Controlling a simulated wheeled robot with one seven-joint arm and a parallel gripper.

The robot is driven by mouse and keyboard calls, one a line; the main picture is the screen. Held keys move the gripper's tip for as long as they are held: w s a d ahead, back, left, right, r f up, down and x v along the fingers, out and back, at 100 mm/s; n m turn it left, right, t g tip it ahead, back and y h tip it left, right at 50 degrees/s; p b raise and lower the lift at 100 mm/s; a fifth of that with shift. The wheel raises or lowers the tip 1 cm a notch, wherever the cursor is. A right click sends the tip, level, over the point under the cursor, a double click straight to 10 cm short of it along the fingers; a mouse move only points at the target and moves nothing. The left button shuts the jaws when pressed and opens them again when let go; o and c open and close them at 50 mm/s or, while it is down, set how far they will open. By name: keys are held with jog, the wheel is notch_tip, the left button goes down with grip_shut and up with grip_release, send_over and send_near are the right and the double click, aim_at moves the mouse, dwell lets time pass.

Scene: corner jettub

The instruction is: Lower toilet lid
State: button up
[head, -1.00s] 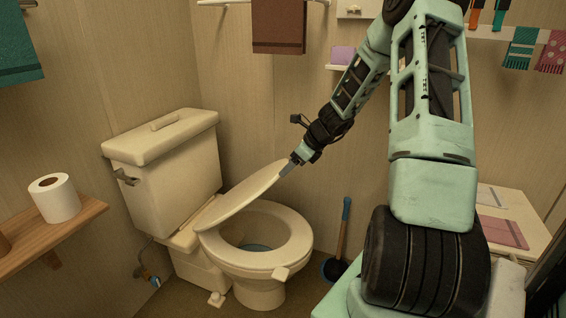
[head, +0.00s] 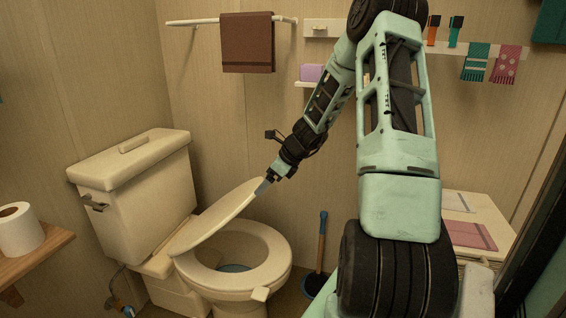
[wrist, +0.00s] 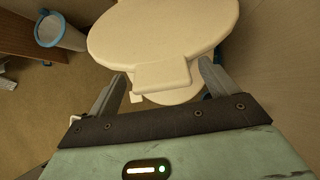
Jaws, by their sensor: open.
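The toilet lid (head: 218,216) is partly lowered, tilted above the seat, with its free edge raised toward my gripper. The seat (head: 277,262) lies down on the toilet bowl (head: 240,291), and its opening shows under the lid. My gripper (head: 264,187) is at the lid's raised right edge. In the wrist view the lid (wrist: 160,35) fills the top middle, and a squared tab (wrist: 162,76) at its edge sits between the two open fingers of my gripper (wrist: 160,88). Whether a finger touches the lid I cannot tell.
The toilet tank (head: 143,205) stands behind the bowl at left. A plunger (head: 321,245) stands right of the bowl by the wall. A wooden shelf (head: 45,252) with a paper roll (head: 18,229) is at the left. A low white cabinet (head: 480,215) is at right.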

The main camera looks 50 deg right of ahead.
jog(key=p+v, duration=0.3)
jog(key=v, duration=1.3)
jog(key=shift+p, duration=0.3)
jog(key=shift+r, duration=0.1)
